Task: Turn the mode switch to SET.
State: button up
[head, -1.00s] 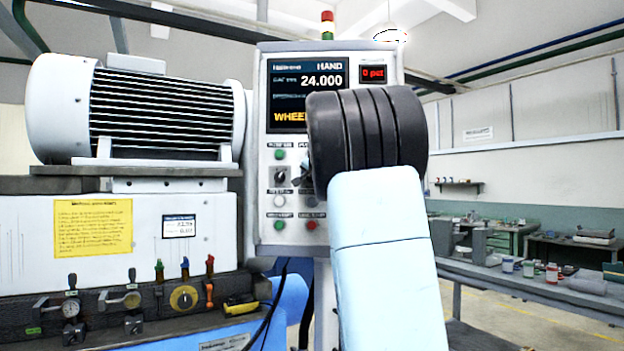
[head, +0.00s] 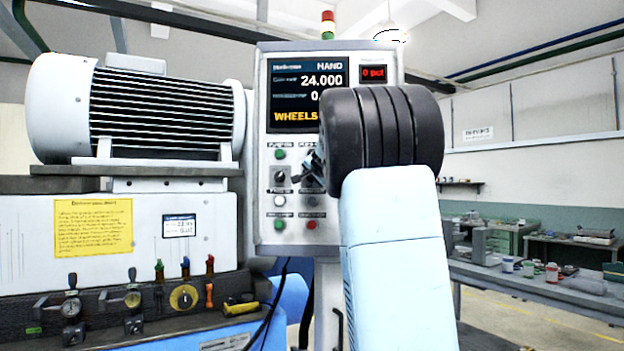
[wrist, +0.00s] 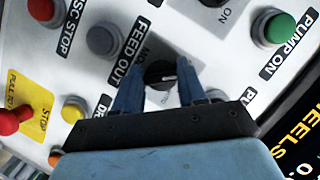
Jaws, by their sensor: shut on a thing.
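In the wrist view the mode switch (wrist: 160,74) is a black round knob with a white pointer mark on a grey plate. Its label starts with "MO" and is partly hidden. The mark lies toward the right of the picture; I cannot read the position it points at. My gripper (wrist: 156,82) has its two blue fingers on either side of the knob, shut on it. In the head view my gripper (head: 310,172) reaches the control panel (head: 262,215) right of another black knob, and my wrist hides the switch. The panel's screen (head: 297,85) reads HAND and 24.000.
In the wrist view a grey FEED OUT button (wrist: 104,40), green PUMP ON button (wrist: 276,27) and red pull-type STOP (wrist: 12,120) surround the switch. In the head view a motor housing (head: 140,108) stands left of the panel and a bench (head: 530,275) stands at right.

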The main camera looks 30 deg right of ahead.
jog(key=shift+d+f+m+t+y, duration=0.15)
jog(key=shift+m+t, duration=0.55)
jog(key=shift+m, duration=0.9)
jog(key=shift+f+m+t+y, duration=0.2)
jog(key=shift+m+t, duration=0.5)
jog(key=shift+m, duration=0.9)
jog(key=o, duration=1)
jog(key=shift+o, duration=0.3)
jog(key=shift+r, duration=0.15)
jog(key=s+a, duration=0.2)
jog(key=s, duration=1.1)
jog(key=shift+s, duration=0.35)
jog(key=shift+a, duration=0.1)
